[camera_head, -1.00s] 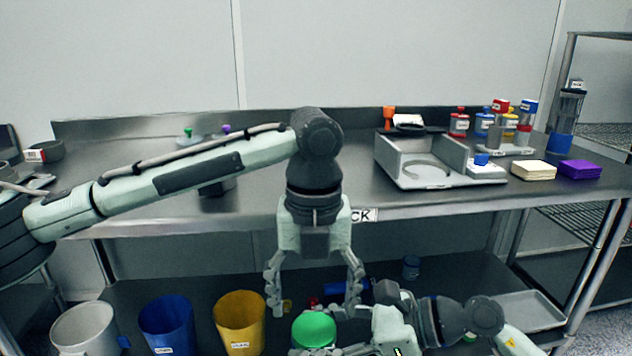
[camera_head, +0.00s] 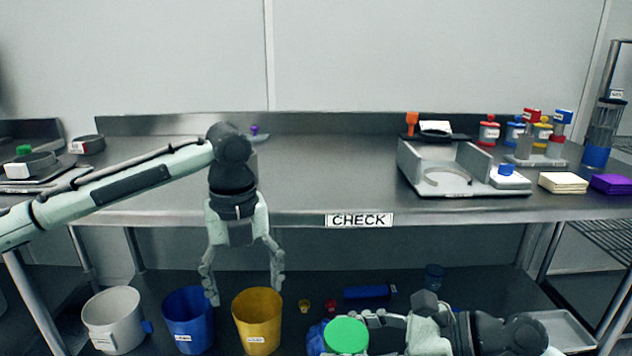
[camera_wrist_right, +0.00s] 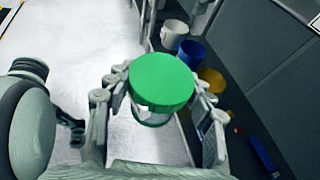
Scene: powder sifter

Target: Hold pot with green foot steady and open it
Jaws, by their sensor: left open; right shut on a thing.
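The pot with the green foot shows as a green round disc (camera_head: 346,335) low in the head view. In the right wrist view the green foot (camera_wrist_right: 162,82) faces the camera, with a pale, clear-looking body partly visible under it. My right gripper (camera_wrist_right: 158,100) is shut around the pot, one finger on each side. My left gripper (camera_head: 245,287) hangs pointing down with its fingers spread, empty, to the left of the pot and apart from it. The pot's lid end is hidden below the foot.
White (camera_head: 113,320), blue (camera_head: 188,318) and yellow (camera_head: 257,320) bins stand low at left; the left fingers overlap the latter two in view. A blue object (camera_head: 316,338) shows beside the green foot, unclear. The steel table (camera_head: 300,190) with a CHECK label is behind; its middle is mostly clear.

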